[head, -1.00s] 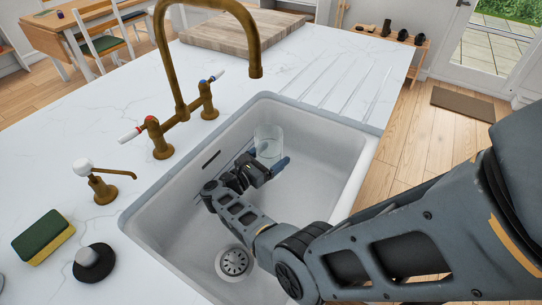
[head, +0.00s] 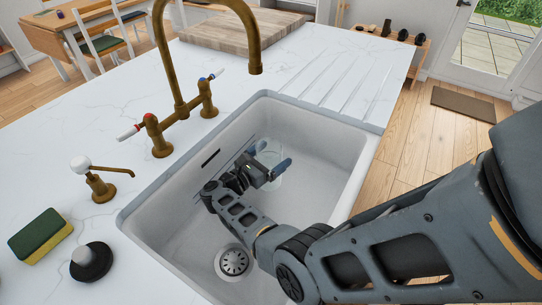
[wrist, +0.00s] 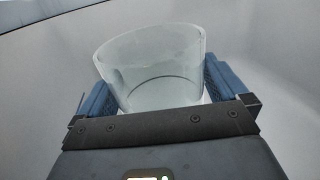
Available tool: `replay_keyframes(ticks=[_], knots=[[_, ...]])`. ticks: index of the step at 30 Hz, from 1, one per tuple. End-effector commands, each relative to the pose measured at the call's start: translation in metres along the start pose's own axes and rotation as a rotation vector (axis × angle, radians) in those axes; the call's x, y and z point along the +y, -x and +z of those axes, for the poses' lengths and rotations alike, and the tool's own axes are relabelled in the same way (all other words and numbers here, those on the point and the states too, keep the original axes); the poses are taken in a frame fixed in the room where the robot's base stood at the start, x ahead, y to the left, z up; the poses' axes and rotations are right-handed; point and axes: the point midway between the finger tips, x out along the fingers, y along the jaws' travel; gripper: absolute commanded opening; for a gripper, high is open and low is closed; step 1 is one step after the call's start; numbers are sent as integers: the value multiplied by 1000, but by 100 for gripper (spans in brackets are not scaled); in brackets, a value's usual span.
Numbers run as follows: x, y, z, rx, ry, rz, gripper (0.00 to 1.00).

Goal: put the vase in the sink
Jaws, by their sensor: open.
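The vase (head: 270,160) is a clear, pale glass vessel inside the white sink (head: 335,150), toward its far end. In the head view my gripper partly hides it. My gripper (head: 267,156) reaches down into the sink, with its blue fingers open on either side of the vase. In the wrist view the vase (wrist: 152,65) stands between the spread fingers of my gripper (wrist: 160,88), slightly tilted in the picture. Its base is hidden by my gripper, so I cannot clearly see its contact with the sink floor.
The brass faucet (head: 180,90) arches over the sink's left edge. A drain (head: 233,262) is in the near sink floor. A soap dispenser (head: 97,184), sponge (head: 40,236) and dark round stopper (head: 91,261) sit on the left counter. A wooden board (head: 235,30) lies behind.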

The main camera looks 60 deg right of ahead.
Motion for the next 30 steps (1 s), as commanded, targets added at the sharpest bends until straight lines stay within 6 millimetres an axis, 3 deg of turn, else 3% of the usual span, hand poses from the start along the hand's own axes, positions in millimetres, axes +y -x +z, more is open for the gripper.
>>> replay_keyframes(ticks=[5, 7, 15, 21, 30], knots=[[0, 0, 17, 0, 0, -1, 100], [1, 18, 8, 0, -1, 7, 100], [1, 78, 8, 0, -2, 5, 100], [1, 108, 8, 1, -1, 2, 100], [0, 121, 11, 0, -1, 0, 100]])
